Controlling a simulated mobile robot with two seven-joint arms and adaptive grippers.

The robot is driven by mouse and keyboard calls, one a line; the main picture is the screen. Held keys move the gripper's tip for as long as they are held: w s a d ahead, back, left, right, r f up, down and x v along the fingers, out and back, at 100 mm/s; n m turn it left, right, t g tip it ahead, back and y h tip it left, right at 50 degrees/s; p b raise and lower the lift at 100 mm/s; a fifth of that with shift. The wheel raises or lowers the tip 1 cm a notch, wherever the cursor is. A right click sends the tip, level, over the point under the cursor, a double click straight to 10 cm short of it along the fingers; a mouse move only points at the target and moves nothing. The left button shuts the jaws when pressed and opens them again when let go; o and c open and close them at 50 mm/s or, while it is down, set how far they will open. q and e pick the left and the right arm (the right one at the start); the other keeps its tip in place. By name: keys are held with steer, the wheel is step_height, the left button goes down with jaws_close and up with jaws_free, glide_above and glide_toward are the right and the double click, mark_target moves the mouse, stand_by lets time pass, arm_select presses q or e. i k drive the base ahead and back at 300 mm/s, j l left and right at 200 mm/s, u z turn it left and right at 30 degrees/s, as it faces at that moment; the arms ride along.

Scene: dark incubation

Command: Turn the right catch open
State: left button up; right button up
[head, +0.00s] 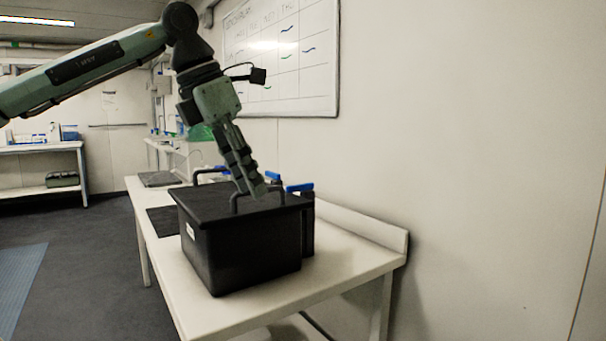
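A black box (245,252) with a flat black lid (205,208) stands on the white bench. My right gripper is out of view.
The white bench (340,276) has free room in front and right of the box, with a raised back edge (355,222) along the wall. A dark mat (163,222) lies left of the box. A whiteboard (285,60) hangs behind.

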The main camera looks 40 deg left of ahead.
mark_target(290, 188)
steer(key=i+j, duration=0.75)
steer(key=i, duration=0.15)
